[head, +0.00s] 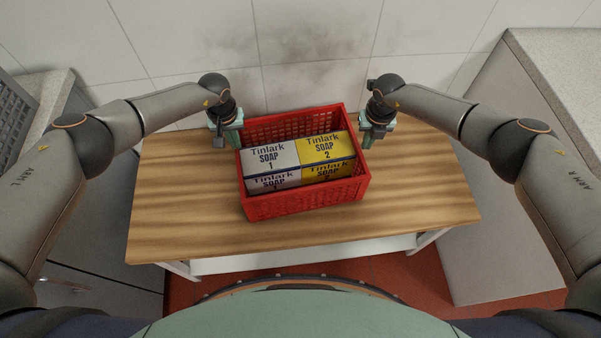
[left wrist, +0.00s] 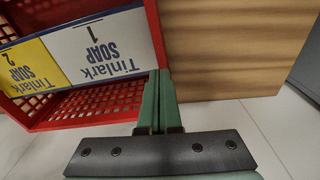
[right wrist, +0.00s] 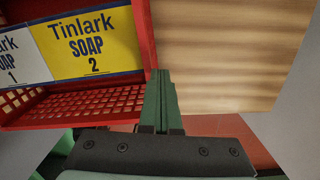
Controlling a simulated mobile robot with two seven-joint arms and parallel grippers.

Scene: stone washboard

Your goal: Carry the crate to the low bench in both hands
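The red crate (head: 305,202) is over the wooden top of the low bench (head: 420,195), turned slightly. It holds white soap boxes marked 1 (head: 269,157) and yellow ones marked 2 (head: 327,147). I cannot tell whether its base touches the wood. My left gripper (head: 232,128) is at its left wall, and my right gripper (head: 370,130) is at its right wall. In the left wrist view, the fingers (left wrist: 160,100) are close together on the crate's side wall. In the right wrist view, the fingers (right wrist: 162,100) are likewise closed on the opposite wall.
A tiled wall (head: 320,40) stands behind the bench. A grey cabinet with a speckled top (head: 565,70) stands at the right, and another counter (head: 45,90) at the left. The wood is bare on both sides of the crate. Red floor (head: 420,285) shows in front.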

